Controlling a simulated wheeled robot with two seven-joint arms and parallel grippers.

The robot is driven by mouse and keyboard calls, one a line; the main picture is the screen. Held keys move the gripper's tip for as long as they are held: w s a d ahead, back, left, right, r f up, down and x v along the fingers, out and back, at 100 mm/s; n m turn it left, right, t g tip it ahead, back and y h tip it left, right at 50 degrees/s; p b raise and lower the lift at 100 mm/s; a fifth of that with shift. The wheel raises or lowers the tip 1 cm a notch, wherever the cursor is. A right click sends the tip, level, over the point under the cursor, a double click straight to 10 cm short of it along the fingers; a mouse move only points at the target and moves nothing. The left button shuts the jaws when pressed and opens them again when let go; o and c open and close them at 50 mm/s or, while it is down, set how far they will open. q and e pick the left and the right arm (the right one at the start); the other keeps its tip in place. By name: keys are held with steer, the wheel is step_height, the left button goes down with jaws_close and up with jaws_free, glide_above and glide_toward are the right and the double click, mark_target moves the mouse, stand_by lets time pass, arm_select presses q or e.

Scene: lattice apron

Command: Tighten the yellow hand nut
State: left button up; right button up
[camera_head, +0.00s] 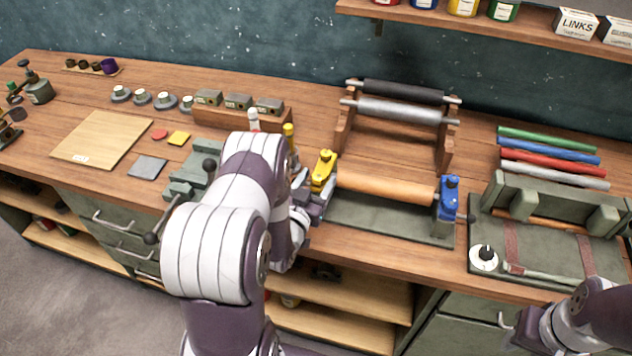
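The yellow hand nut (323,168) stands upright at the left end of a copper-coloured roller (385,187). The roller lies over a green-grey base (385,220). A matching blue hand nut (449,196) stands at the roller's right end. My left gripper (318,200) is beside and just below the yellow nut. The fingers are small and partly hidden by my arm, so I cannot tell if they are open or touch the nut. My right arm enters at the bottom right, with its gripper end (524,330) low by the bench front; its fingers are unclear.
A wooden stand with dark and grey rollers (400,108) is behind. A green press frame (550,205) and coloured rolls (550,150) are at the right. A green vise (190,180) is left of my arm. A wooden board (100,140) lies far left.

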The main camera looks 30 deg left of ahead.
arm_select(q)
steer(key=shift+s, duration=0.1)
steer(key=s+d+b, duration=0.1)
steer(key=s+b, duration=0.1)
steer(key=s, duration=1)
steer(key=shift+s+d, duration=0.2)
steer(key=shift+d, duration=0.05)
